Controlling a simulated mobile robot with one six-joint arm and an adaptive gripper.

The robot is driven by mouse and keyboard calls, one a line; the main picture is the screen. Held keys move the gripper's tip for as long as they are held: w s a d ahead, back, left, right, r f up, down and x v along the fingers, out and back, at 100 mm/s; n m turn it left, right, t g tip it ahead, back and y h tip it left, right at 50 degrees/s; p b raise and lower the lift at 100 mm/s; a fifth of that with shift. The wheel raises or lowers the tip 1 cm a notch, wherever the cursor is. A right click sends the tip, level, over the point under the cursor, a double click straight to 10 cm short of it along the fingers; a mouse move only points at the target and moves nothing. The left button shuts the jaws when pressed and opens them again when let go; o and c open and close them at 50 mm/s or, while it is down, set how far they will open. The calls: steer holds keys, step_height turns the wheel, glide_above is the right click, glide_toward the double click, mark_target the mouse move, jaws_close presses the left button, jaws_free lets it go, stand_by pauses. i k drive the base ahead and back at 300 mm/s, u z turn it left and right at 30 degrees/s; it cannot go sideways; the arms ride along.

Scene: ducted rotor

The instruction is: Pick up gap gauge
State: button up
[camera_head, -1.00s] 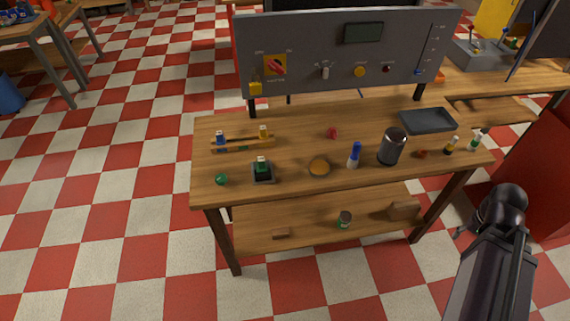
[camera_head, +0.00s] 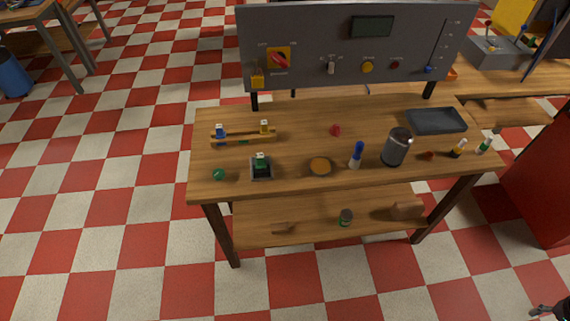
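I cannot tell for sure which piece is the gap gauge. On the wooden workbench (camera_head: 300,122), a yellow bar (camera_head: 242,138) with a blue and a yellow piece on it lies at the left. A green-topped piece in a dark square holder (camera_head: 261,167) stands in front of it. A blue-and-white upright piece (camera_head: 356,155) and a dark cylinder (camera_head: 396,147) stand right of centre. Small yellow-and-black (camera_head: 457,149) and green-and-white (camera_head: 484,146) pieces are at the right end. Only a small dark part of my arm, perhaps my gripper (camera_head: 545,310), shows at the bottom right corner, far from the bench.
A grey control panel (camera_head: 310,60) rises along the bench's back edge. A dark tray (camera_head: 437,121) lies at the back right. An orange disc (camera_head: 320,166), green ball (camera_head: 218,174) and red knob (camera_head: 335,130) lie on top. A red cabinet (camera_head: 545,190) stands right; the floor in front is clear.

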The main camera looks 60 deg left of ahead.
mark_target(260, 162)
steer(key=z, duration=0.25)
steer(key=k, duration=1.2)
steer(key=u, duration=2.9)
steer(key=i, duration=0.15)
steer(key=z, duration=0.95)
